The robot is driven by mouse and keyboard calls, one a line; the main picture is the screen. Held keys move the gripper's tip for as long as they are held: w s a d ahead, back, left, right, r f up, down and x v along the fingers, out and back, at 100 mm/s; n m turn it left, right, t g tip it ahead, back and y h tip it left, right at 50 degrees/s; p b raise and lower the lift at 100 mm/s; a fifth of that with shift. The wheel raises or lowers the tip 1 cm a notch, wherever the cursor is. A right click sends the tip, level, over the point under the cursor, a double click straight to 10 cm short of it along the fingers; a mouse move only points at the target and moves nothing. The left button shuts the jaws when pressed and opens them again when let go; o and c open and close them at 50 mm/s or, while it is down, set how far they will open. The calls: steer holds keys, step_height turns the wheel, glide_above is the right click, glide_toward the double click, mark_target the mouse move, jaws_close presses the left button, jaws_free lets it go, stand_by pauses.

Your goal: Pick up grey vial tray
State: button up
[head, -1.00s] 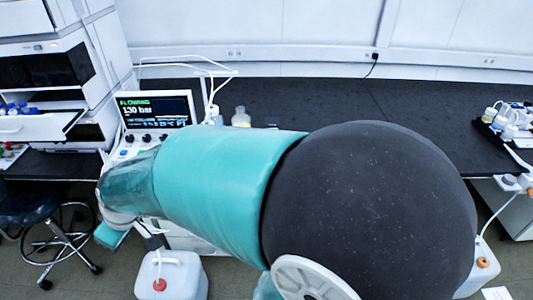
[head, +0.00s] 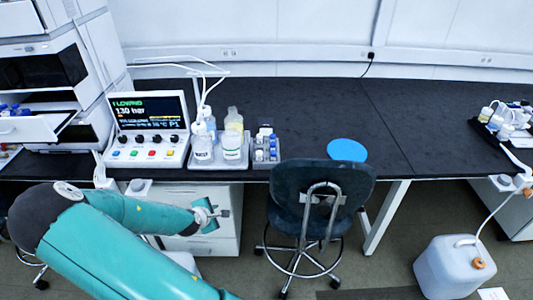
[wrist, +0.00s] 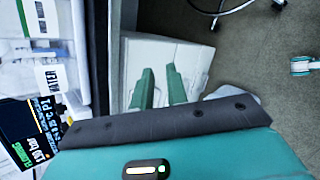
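The grey vial tray (head: 267,163) stands on the black bench near its front edge, just right of the white and yellowish bottles. Several vials with blue, white and dark caps stand in it. My gripper (head: 214,214) is low in front of the bench, below the bench top and to the left of the tray. In the wrist view its two green fingers (wrist: 160,86) are apart with nothing between them, in front of a white cabinet. I cannot make out the tray in the wrist view.
A pump controller (head: 147,130) with a lit display stands left of the bottles (head: 232,146). A dark chair (head: 320,195) stands at the bench front, right of the tray. A blue disc (head: 347,150) lies on the bench. A white canister (head: 455,270) is on the floor at right.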

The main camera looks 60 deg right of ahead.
steer(key=s+d+n+h, duration=0.3)
steer(key=d+n+h, duration=0.15)
steer(key=d, duration=0.35)
steer(key=n+t+h, duration=0.3)
steer(key=n+h, duration=0.1)
steer(key=n, duration=0.4)
glide_toward(251, 153)
steer(key=x, duration=0.9)
steer(key=shift+d, duration=0.1)
steer(key=shift+w, duration=0.1)
jaws_close()
